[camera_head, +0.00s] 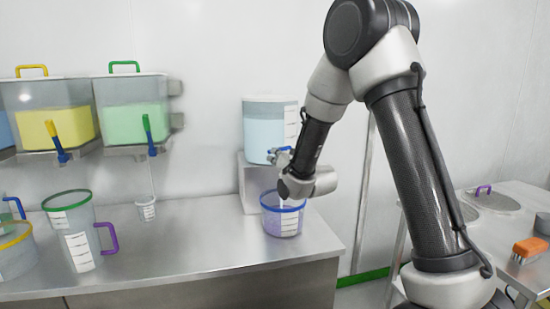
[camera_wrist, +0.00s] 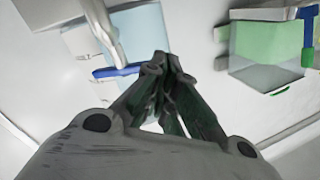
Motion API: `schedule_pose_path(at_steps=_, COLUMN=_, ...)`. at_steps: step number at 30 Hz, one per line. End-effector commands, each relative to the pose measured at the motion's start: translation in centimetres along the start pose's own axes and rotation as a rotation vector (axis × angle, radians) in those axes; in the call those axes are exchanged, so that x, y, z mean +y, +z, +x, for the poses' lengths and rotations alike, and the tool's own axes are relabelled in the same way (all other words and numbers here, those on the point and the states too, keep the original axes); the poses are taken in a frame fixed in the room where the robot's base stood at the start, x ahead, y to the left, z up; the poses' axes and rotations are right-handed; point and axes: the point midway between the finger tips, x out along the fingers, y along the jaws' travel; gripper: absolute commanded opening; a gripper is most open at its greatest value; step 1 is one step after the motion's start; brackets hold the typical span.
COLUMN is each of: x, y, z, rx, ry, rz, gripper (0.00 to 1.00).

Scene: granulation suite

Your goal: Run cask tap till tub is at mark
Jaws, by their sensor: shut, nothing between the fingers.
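The cask (camera_head: 258,125) is a clear tank of pale blue liquid with a marked scale, standing on a raised metal block. Its tap is at the lower front, partly hidden by my arm. In the wrist view the cask (camera_wrist: 138,35) is at the top, with the tap's blue lever (camera_wrist: 115,72) just left of my fingertips. My gripper (camera_wrist: 160,62) is shut and empty beside the lever; I cannot tell if they touch. The tub (camera_head: 282,224) has a blue rim and white scale labels and stands on the bench below the tap. Its liquid level is unclear.
Wall tanks of yellow (camera_head: 72,127) and green (camera_head: 133,122) liquid have taps at left. A green-rimmed jug (camera_head: 72,225) and small cup (camera_head: 146,208) stand on the steel bench (camera_head: 190,240). At right, a table holds an orange brush (camera_head: 530,248).

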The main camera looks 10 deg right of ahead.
Motion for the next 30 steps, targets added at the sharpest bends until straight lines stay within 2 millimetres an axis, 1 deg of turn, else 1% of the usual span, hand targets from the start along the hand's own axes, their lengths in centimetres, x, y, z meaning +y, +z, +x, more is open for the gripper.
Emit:
schedule_pose_path(at_steps=8, x=0.0, y=0.0, z=0.2, rx=0.0, ry=0.0, rz=0.0, gripper=0.0)
schedule_pose_path(at_steps=18, x=0.0, y=0.0, z=2.0, rx=0.0, ry=0.0, rz=0.0, gripper=0.0)
schedule_pose_path(at_steps=30, x=0.0, y=0.0, z=1.9, rx=0.0, ry=0.0, rz=0.0, gripper=0.0)
